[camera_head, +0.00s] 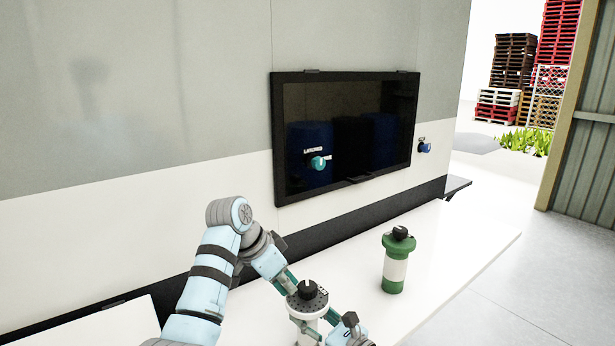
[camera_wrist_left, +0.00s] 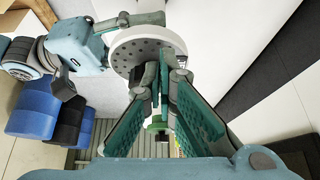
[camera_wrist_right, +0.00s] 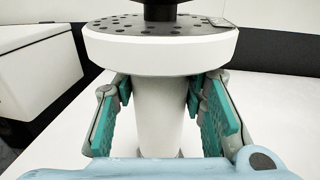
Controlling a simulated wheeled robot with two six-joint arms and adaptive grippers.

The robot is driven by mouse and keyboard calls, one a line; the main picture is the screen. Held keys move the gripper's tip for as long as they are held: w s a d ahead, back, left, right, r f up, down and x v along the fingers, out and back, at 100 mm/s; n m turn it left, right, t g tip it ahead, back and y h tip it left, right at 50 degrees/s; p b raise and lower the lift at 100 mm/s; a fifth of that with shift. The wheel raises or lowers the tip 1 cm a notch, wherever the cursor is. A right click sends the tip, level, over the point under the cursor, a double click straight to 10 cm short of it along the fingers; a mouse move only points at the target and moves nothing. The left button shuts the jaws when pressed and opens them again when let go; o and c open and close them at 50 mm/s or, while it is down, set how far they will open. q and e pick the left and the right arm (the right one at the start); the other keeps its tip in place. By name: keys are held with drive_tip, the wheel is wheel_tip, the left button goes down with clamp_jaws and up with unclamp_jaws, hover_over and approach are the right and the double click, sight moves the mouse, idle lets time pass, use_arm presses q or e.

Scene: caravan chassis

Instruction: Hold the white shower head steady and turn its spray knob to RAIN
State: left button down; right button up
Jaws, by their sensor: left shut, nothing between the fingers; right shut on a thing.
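The white shower head (camera_head: 303,311) stands upright over the white table, its round face up with dark holes. The right wrist view shows its wide white rim (camera_wrist_right: 160,50) and handle (camera_wrist_right: 158,115). Its black spray knob (camera_head: 308,287) is on top; the knob's base shows in the right wrist view (camera_wrist_right: 160,10). I cannot read its setting. My right gripper (camera_wrist_right: 158,100) is shut on the handle, below the rim. My left gripper (camera_head: 289,281) is shut and empty beside the knob, at the face's edge; the left wrist view shows its fingers against the perforated face (camera_wrist_left: 140,52). Contact with the knob is unclear.
A green and white bottle-shaped fixture (camera_head: 396,266) with a black top stands right on the table (camera_head: 440,262). Behind is a wall with a dark window (camera_head: 345,130), a teal knob (camera_head: 317,163) and a blue knob (camera_head: 425,147). The table between is clear.

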use_arm(q)
drive_tip(key=shift+a, duration=0.15)
drive_tip(key=shift+s+a+r, duration=0.1)
drive_tip(key=shift+a, duration=0.15)
wheel_tip(320, 180, up, 6)
drive_tip(key=shift+f, duration=0.1)
drive_tip(key=f, duration=0.2)
drive_tip(key=s+d+f, duration=0.1)
drive_tip(key=f, duration=0.1)
drive_tip(key=s+d+f, duration=0.1)
drive_tip(key=f, duration=0.1)
drive_tip(key=shift+s+d, duration=0.15)
idle(0.4)
